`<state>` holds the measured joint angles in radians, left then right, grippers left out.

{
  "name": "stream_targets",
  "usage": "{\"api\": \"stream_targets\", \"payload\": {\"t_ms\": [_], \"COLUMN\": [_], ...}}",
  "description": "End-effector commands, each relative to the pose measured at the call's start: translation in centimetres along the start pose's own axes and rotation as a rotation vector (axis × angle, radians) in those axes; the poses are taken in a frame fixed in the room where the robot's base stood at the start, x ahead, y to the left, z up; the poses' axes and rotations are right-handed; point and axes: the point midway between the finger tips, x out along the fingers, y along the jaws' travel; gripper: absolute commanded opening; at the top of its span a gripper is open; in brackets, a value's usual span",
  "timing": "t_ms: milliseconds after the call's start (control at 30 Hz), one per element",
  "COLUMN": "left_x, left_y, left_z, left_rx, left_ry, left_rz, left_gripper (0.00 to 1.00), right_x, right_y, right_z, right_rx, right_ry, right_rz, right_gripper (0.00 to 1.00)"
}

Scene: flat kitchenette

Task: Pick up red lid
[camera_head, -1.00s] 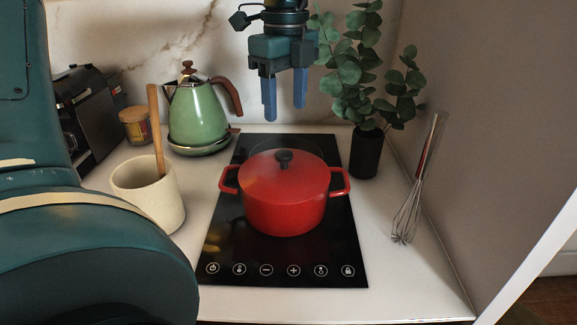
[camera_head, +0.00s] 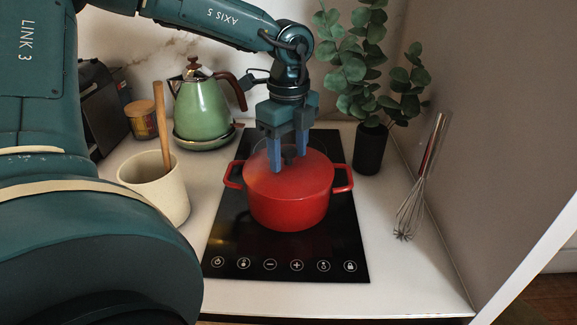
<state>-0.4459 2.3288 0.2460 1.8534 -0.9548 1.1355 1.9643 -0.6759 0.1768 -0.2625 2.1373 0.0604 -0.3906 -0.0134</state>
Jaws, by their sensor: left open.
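The red lid (camera_head: 262,180) sits on the red pot (camera_head: 288,211), which stands on the black cooktop. The lid's dark knob (camera_head: 289,153) shows between the fingers of my left gripper (camera_head: 288,164). The gripper points down over the lid, with its blue fingers open to the left and right of the knob. The left finger partly covers the lid, and I cannot tell whether the fingers touch the knob or lid. My right gripper is not in view.
The black cooktop (camera_head: 230,238) lies on a white counter (camera_head: 400,280). A green kettle (camera_head: 200,108) stands back left, and a cream crock (camera_head: 157,190) with a wooden utensil is at left. A potted plant (camera_head: 370,150) and a whisk (camera_head: 415,195) are at right, beside the wall.

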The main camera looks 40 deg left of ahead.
Motion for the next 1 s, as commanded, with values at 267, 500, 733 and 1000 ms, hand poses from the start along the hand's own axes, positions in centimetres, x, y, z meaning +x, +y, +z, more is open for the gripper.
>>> {"api": "stream_targets", "payload": {"t_ms": [267, 500, 733, 1000], "left_x": [-0.05, -0.06, -0.08, -0.49], "left_y": [-0.01, -0.01, -0.01, -0.08], "left_z": [0.01, 0.01, 0.02, 0.02], "left_rx": [0.000, 0.000, 0.000, 0.000], "left_ry": [0.000, 0.000, -0.001, -0.002], "left_rz": [0.000, 0.000, 0.000, -0.003], "left_gripper": [0.37, 0.17, 0.00, 0.00], "right_x": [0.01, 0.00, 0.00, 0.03], "right_y": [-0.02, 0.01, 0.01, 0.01], "right_z": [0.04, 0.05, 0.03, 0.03], "right_rx": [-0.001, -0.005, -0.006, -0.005], "right_ry": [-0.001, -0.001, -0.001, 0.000], "right_rz": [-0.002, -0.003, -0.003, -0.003], "right_gripper": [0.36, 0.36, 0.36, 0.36]}}
